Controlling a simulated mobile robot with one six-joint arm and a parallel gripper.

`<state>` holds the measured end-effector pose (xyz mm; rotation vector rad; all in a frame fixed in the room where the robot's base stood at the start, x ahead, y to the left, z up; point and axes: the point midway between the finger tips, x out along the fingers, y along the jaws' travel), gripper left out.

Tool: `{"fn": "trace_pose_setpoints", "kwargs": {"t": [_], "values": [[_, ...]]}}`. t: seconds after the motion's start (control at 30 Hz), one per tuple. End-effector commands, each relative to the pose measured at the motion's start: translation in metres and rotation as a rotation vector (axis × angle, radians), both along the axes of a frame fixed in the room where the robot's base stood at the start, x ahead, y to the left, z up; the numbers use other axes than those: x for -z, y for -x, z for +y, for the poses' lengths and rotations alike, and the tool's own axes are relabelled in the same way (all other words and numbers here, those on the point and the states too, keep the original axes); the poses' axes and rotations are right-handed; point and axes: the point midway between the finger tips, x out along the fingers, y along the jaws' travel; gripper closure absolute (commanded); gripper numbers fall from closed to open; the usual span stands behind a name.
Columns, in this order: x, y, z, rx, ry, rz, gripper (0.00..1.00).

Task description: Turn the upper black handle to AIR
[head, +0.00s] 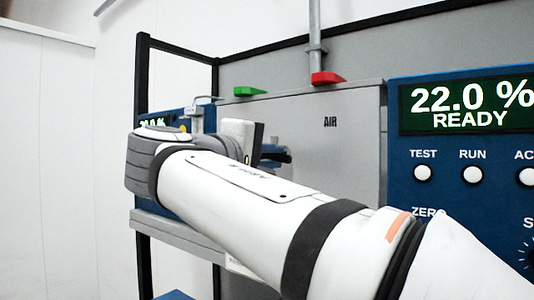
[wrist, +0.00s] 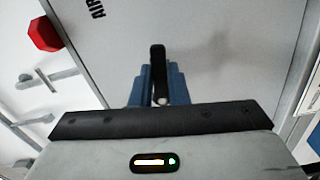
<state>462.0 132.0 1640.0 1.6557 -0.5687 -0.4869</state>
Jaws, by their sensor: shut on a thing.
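The black handle (wrist: 157,54) shows in the wrist view as a short dark bar on the grey panel. My gripper (wrist: 159,76) has its blue fingers closed on either side of this handle. The handle's far end sticks out a little past the fingertips. The black AIR label (wrist: 97,8) is to the upper left of the handle in the wrist view. In the head view the AIR label (head: 330,121) is to the right of my gripper (head: 274,154). My arm hides most of the gripper there, and I cannot make out the handle's angle.
A red part (head: 327,78) by a grey pipe and a green part (head: 250,91) are at the panel's top edge. A blue analyser (head: 455,75) at the right reads 22.0 % READY. A black frame post (head: 143,80) stands at the left. A grey shelf (head: 180,236) lies below my arm.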

Motion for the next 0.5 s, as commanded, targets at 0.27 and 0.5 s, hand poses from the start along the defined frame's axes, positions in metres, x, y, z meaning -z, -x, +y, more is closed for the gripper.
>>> {"fn": "trace_pose_setpoints", "kwargs": {"t": [0.27, 0.5], "values": [[-0.0049, 0.0003, -0.0002, 0.000, 0.102, 0.078, 1.00], [-0.0054, 0.0003, -0.0002, -0.001, 0.132, 0.102, 1.00]]}}
